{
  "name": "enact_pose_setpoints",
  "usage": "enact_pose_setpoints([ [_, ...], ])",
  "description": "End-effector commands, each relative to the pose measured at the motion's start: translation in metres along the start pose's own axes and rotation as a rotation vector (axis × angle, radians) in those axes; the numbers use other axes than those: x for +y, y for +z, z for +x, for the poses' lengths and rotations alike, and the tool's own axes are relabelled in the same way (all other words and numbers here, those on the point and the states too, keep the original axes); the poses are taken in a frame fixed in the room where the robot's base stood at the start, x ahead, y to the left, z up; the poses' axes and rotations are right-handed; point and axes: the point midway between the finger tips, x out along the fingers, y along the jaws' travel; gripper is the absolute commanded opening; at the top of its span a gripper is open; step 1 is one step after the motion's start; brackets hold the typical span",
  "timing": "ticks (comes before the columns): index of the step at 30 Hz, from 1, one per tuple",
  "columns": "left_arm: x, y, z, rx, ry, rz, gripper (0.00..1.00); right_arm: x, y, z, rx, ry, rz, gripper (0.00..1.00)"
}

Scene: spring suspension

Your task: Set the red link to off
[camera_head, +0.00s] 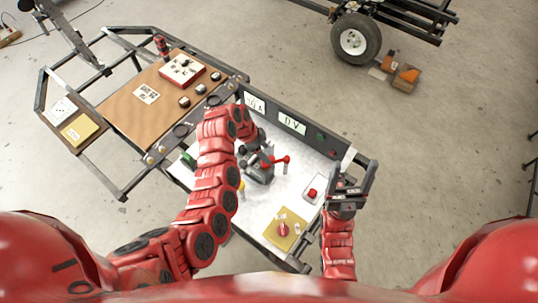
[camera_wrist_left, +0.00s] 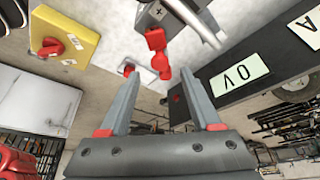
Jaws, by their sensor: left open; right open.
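A red jointed piece (camera_head: 275,161), which looks like the red link, sits on a dark grey device (camera_head: 258,172) on the white worktop. In the left wrist view the red link (camera_wrist_left: 157,50) hangs off a grey block with a plus mark (camera_wrist_left: 158,12). My left gripper (camera_wrist_left: 155,95) is open there, with the link beyond the gap between its fingers and nothing held. My right gripper (camera_head: 352,185) is open and empty at the worktop's right edge.
A yellow plate with a red knob (camera_head: 283,230) and a white plate with a red button (camera_head: 313,193) are on the worktop (camera_head: 265,215). A dark panel with labels (camera_head: 292,123) borders its back. A brown board (camera_head: 135,112) with switches stands left.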

Motion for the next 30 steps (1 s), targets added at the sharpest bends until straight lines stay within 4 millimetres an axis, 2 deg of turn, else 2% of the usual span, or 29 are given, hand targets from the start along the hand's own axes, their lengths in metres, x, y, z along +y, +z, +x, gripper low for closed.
enact_pose_setpoints([
  [2,0.002,0.0,0.008,0.0,0.005,-0.001,0.64,0.0,-0.001,0.007,0.0,0.0,0.0,0.71],
  [10,0.001,0.0,0.033,-0.001,0.003,0.001,0.64,0.001,-0.002,0.011,0.0,0.0,0.0,0.71],
  [24,0.001,0.0,0.041,0.001,-0.001,-0.001,0.64,0.001,-0.002,0.012,0.0,0.0,0.0,0.71],
  [30,0.001,0.0,0.041,0.001,-0.001,-0.001,0.28,0.001,-0.002,0.012,0.0,0.0,0.0,0.71],
])
